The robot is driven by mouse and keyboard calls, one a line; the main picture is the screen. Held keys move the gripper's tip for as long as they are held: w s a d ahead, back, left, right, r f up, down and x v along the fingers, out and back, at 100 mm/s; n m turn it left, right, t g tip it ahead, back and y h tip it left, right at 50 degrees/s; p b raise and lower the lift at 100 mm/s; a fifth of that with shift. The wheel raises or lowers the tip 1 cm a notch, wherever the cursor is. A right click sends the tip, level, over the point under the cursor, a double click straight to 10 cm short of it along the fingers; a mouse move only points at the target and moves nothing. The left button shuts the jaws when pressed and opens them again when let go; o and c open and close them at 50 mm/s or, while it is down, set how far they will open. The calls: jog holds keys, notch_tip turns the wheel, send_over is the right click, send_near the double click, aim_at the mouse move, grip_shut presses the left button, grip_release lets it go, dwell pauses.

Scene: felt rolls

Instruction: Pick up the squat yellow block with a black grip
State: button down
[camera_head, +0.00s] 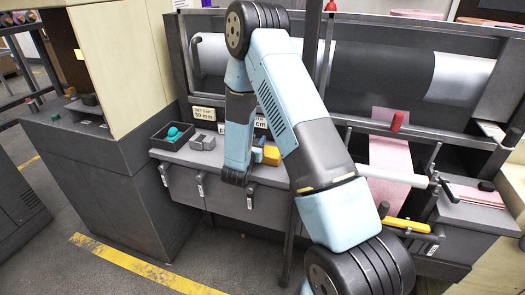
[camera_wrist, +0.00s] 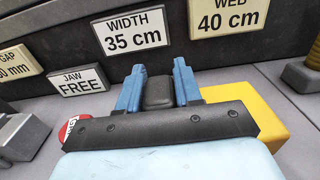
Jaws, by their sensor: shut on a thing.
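The squat yellow block (camera_head: 271,156) is on the grey ledge in the head view, partly hidden by my arm. In the wrist view the yellow block (camera_wrist: 262,112) shows to the right of and beyond my gripper's dark palm, which hides much of it. Its black grip (camera_wrist: 158,94) stands between the two blue fingers. My gripper (camera_wrist: 158,88) is shut on this grip, one finger on each side. I cannot tell whether the block touches the ledge or is slightly raised. In the head view my arm hides most of the fingers.
A black tray (camera_head: 158,140) with teal round things and a grey block (camera_head: 203,142) are left on the ledge (camera_head: 223,200). Sign plates (camera_wrist: 133,29) line the panel behind. A pink sheet (camera_head: 388,160) hangs from the machine at right, near a yellow-handled tool (camera_head: 406,225).

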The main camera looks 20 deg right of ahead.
jog(key=shift+r, duration=0.1)
jog(key=shift+r, duration=4.95)
jog(key=shift+w+a+f+n+t+y, duration=0.25)
jog(key=shift+w+f+n+t+y, duration=0.2)
jog(key=shift+n+y, duration=0.35)
jog(key=shift+w+a+f+n+t+y, duration=0.2)
jog(key=shift+w+f+n+t+y, duration=0.25)
jog(key=shift+y, duration=0.55)
jog(key=shift+w+a+f+n+t+y, duration=0.25)
jog(key=shift+w+f+n+t+y, duration=0.2)
jog(key=shift+n+y, duration=0.35)
